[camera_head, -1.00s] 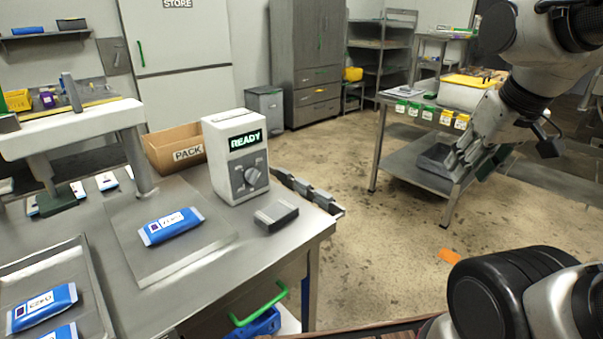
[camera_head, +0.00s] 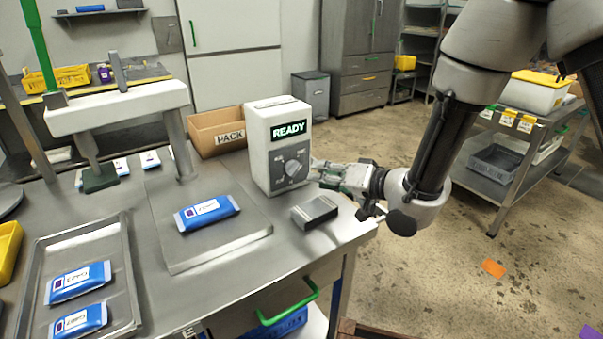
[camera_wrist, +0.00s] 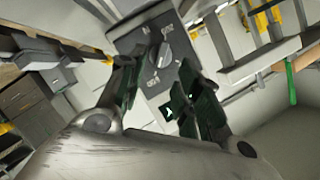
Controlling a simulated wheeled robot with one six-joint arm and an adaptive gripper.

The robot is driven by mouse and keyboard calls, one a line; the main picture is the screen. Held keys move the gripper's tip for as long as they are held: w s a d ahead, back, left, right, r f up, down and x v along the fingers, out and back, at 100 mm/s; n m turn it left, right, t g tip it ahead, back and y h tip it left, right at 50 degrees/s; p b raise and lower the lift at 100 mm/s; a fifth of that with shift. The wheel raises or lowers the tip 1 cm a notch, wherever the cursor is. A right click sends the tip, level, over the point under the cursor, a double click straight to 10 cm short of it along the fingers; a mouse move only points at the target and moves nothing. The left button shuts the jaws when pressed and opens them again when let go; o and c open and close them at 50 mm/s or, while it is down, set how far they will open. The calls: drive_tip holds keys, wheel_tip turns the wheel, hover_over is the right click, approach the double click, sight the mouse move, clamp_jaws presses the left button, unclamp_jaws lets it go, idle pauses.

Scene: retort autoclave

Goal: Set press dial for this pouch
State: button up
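The white press control box (camera_head: 272,140) stands on the steel bench with a lit READY display (camera_head: 289,130). Its grey dial (camera_head: 293,168) is on the front face, with markings too small to read. A blue pouch (camera_head: 207,213) with a white label lies on the flat press plate (camera_head: 215,250); its label is unreadable. My gripper (camera_head: 322,175) is just right of the box, near the dial. In the wrist view the fingers (camera_wrist: 157,85) are spread apart and empty, with the dial (camera_wrist: 164,55) seen beyond the gap. Contact with the dial is not visible.
A dark grey block (camera_head: 314,212) lies on the bench below my gripper. A metal tray (camera_head: 125,285) with blue pouches is at the front left. The press arm (camera_head: 115,110) stands at the left.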

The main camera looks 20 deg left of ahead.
sight(296, 172)
drive_tip(key=x, duration=0.8)
drive_tip(key=shift+s, duration=0.2)
drive_tip(key=shift+r, duration=0.1)
clamp_jaws()
